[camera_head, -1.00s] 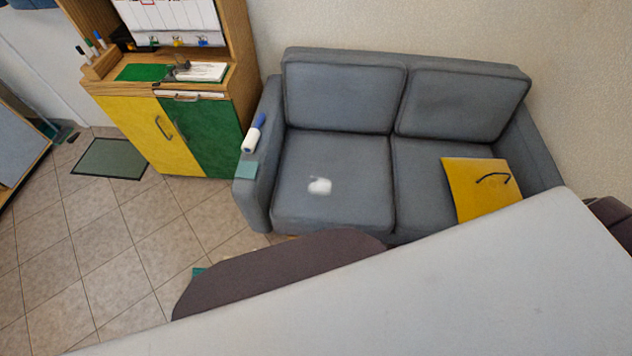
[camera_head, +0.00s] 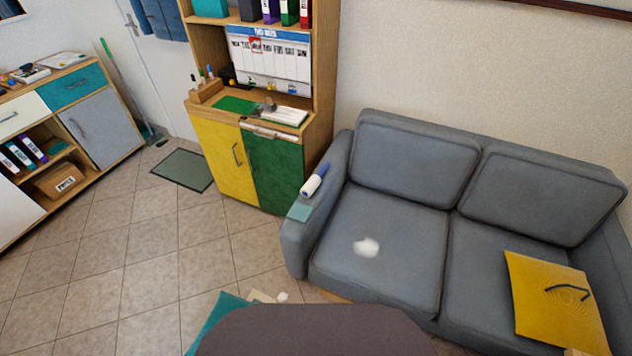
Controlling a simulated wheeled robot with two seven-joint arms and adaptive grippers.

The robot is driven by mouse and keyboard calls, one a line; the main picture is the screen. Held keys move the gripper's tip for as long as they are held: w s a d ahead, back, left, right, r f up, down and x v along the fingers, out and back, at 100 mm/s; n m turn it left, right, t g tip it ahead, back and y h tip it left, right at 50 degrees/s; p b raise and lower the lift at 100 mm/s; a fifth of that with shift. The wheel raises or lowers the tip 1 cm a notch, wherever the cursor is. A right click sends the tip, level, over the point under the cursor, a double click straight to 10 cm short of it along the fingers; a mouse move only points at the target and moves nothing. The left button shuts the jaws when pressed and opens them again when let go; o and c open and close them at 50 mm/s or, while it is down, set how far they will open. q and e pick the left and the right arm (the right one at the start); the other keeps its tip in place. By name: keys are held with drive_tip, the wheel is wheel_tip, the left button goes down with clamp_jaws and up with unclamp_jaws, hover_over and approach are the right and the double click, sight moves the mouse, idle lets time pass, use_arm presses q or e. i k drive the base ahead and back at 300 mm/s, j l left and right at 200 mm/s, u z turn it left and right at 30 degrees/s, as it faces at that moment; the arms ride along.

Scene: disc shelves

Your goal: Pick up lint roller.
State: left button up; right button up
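The lint roller (camera_head: 315,180) has a white roll and a blue handle. It lies on the left armrest of the grey sofa (camera_head: 397,215), just behind a teal cloth or pad (camera_head: 300,211) on the same armrest. A white fluffy patch (camera_head: 366,247) is on the left seat cushion. Neither of my grippers is in view.
A dark rounded surface (camera_head: 315,332) fills the bottom middle. A yellow folder-like item (camera_head: 545,310) lies on the right seat cushion. A yellow-and-green cabinet (camera_head: 275,170) stands left of the sofa, a low cabinet (camera_head: 100,115) farther left. Tiled floor (camera_head: 140,255) between is mostly open.

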sight(314, 180)
drive_tip(key=l+u, duration=0.3)
drive_tip(key=u, duration=0.2)
drive_tip(key=l+u, duration=0.3)
drive_tip(key=u, duration=0.15)
drive_tip(key=k+l+u, duration=0.15)
drive_tip(key=l+u, duration=0.15)
drive_tip(key=u, duration=0.2)
